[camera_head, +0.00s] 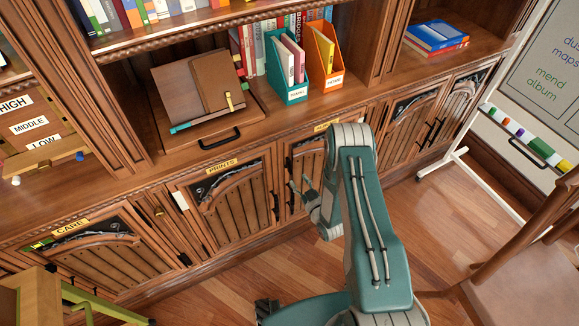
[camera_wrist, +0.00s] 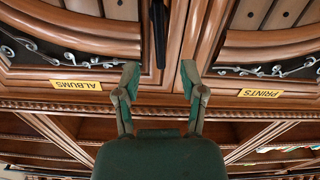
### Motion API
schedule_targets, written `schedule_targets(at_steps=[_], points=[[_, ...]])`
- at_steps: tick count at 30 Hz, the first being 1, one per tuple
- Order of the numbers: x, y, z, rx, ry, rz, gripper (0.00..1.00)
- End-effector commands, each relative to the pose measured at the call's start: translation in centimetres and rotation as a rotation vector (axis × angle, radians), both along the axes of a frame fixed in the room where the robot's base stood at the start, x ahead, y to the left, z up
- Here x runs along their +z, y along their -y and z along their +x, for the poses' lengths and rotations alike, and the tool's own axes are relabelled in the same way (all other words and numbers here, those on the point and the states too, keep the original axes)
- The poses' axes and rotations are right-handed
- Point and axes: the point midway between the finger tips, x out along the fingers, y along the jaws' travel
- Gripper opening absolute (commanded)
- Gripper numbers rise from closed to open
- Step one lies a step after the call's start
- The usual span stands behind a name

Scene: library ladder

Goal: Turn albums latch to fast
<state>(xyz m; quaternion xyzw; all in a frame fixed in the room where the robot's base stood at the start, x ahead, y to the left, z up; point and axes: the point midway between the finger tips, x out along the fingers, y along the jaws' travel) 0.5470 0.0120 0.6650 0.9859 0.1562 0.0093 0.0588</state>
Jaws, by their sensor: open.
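The albums door (camera_head: 307,160) is a slatted wooden cabinet door, partly hidden behind my arm. Its yellow ALBUMS label shows upside down at left in the wrist view (camera_wrist: 78,84). I cannot make out a separate albums latch or its setting in either view. My gripper (camera_wrist: 160,75) is open and empty. Its fingertips frame the wooden upright between the albums and prints doors. A black vertical handle (camera_wrist: 159,30) shows just beyond the gap; I cannot tell if a finger touches anything. In the head view my gripper (camera_head: 300,187) is low in front of the albums door.
The prints door (camera_head: 235,205) is to the left, the care door (camera_head: 105,250) farther left. Above, the shelf holds a folder on a stand (camera_head: 200,88) and magazine files (camera_head: 287,65). A chair (camera_head: 530,250) and whiteboard (camera_head: 540,80) stand right. Floor between is clear.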

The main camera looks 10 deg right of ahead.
Motion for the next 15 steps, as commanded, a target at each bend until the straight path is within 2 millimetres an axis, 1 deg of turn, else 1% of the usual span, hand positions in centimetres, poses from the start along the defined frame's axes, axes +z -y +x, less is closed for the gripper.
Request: schedule_targets(at_steps=[1,3,9,12,15], points=[[0.1,-0.4,1.0,0.002,0.004,-0.001,0.53],[0.1,-0.8,2.3,0.002,0.004,-0.001,0.53],[0.0,-1.8,5.5,0.001,0.002,0.0,0.53],[0.0,-2.1,6.5,0.001,0.001,-0.001,0.53],[0.0,-2.3,7.1,0.0,0.0,-0.001,0.53]])
